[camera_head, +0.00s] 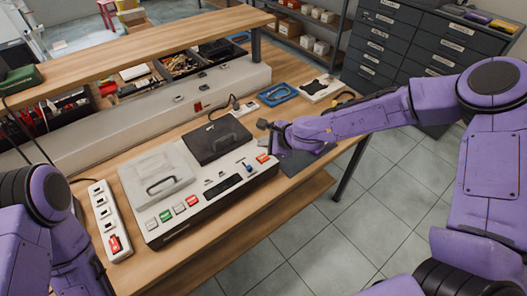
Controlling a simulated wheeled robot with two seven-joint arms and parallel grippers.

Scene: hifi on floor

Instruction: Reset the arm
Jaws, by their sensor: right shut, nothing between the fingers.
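My right arm reaches in from the right across the front of the workbench. Its purple gripper (279,138) is shut with nothing seen between the fingers, at the right end of a white hi-fi unit (215,195). The unit has a dark open-looking panel (216,141), a grey lid with a handle (158,176), and red, green and white buttons along its front. I cannot tell whether the gripper touches the unit. My left arm shows at the lower left edge; its gripper is out of view.
A power strip (107,218) lies left of the unit. A blue tray (277,94) and a white item (321,88) lie behind the right gripper. A raised wooden shelf (140,52) spans the bench's back. Grey drawer cabinets (400,45) stand behind; tiled floor (330,235) is clear in front.

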